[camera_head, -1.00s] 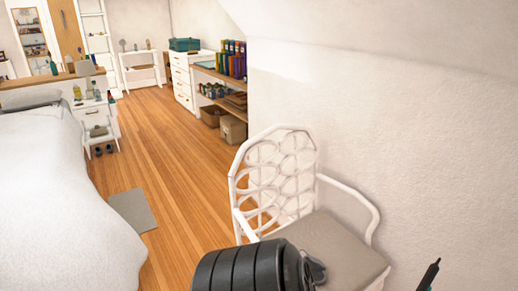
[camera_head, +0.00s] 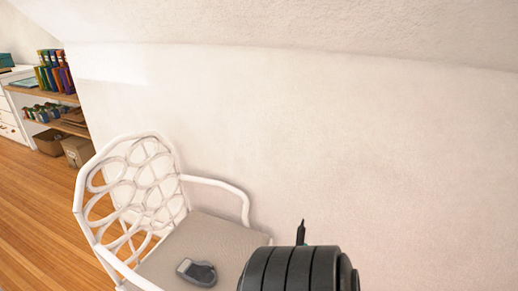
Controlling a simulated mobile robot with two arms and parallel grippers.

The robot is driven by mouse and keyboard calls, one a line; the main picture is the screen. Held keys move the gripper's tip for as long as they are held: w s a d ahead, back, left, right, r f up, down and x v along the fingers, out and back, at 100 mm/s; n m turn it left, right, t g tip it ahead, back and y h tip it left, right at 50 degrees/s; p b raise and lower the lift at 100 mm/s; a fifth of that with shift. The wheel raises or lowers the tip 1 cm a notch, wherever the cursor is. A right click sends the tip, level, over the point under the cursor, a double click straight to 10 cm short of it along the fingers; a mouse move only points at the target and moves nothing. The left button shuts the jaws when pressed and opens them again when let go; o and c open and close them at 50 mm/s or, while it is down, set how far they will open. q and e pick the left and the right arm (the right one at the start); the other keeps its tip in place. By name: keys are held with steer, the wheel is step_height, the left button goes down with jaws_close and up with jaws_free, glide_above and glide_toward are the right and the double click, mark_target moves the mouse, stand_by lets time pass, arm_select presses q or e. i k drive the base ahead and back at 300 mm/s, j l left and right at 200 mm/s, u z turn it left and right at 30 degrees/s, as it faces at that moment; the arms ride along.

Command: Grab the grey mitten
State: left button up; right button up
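A small dark grey item with a lighter grey end, which looks like the grey mitten (camera_head: 197,272), lies on the beige seat (camera_head: 216,240) of a white armchair (camera_head: 134,190) at the lower left. It lies near the front of the seat, and nothing touches it. A black ribbed part of my own arm rises at the bottom edge, right of the mitten, and covers the seat's right corner. No gripper fingers show, so I cannot see either gripper or whether it is open or shut.
A white wall fills the middle and right. A thin dark upright object (camera_head: 301,233) with a teal part shows behind my arm. At the far left, a shelf (camera_head: 50,103) holds coloured binders, with boxes (camera_head: 77,151) below. Wooden floor (camera_head: 40,210) left of the chair is clear.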

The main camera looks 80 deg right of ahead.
mark_target(202, 274)
steer(key=j+z, duration=0.1)
steer(key=z, duration=1.7)
steer(key=i+l+z, duration=0.45)
steer(key=l, duration=0.2)
